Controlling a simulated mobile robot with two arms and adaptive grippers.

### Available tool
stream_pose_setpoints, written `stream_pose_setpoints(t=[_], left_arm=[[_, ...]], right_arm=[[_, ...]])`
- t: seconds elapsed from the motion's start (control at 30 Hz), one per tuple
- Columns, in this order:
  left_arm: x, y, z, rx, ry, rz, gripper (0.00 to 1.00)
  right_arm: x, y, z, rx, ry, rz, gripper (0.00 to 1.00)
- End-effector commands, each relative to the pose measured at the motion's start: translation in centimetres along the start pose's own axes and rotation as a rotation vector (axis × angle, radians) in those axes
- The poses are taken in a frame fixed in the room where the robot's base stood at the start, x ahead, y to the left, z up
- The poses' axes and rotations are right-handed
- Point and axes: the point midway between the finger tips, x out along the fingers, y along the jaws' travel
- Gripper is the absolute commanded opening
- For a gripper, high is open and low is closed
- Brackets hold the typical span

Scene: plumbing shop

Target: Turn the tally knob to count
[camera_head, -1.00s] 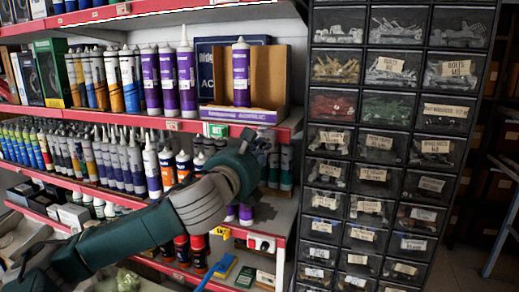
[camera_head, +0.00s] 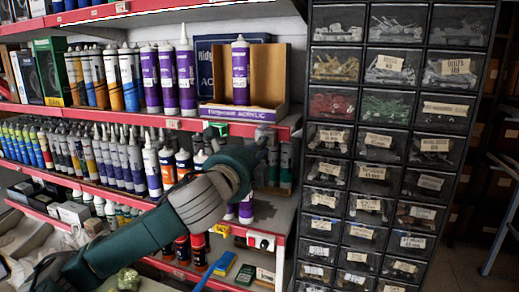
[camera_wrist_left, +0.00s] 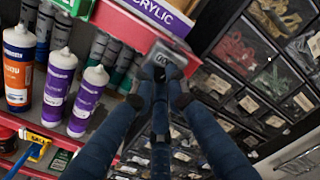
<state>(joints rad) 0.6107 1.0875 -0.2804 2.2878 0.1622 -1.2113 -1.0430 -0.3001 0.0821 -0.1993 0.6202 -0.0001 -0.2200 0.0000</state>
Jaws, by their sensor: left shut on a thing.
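The knob itself is mostly hidden by the fingertips. In the head view my left gripper (camera_head: 266,136) meets the right end of the red shelf edge, and the counter there is hardly distinguishable. My right gripper is not in view.
A cardboard display box (camera_head: 270,85) with a purple cartridge stands on the shelf above. Several cartridges (camera_wrist_left: 85,100) stand on the lower shelf left of my fingers. A black drawer cabinet (camera_head: 385,150) stands close on the right.

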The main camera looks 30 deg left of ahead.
Motion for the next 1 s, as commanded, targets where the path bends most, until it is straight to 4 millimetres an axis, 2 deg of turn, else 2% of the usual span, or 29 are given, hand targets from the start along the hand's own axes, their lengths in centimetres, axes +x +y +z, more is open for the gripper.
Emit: stream_pose_setpoints(t=[0.2,0.5,1.0], left_arm=[[0.02,-0.24,0.44,-0.192,-0.01,-0.007,0.0],[0.02,-0.2,0.48,-0.382,-0.01,-0.007,0.0],[0.02,-0.18,0.48,-0.478,-0.01,-0.008,0.0]], right_arm=[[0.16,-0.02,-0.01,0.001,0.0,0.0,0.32],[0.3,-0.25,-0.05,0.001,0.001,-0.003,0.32],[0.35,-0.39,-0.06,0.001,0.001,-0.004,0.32]])
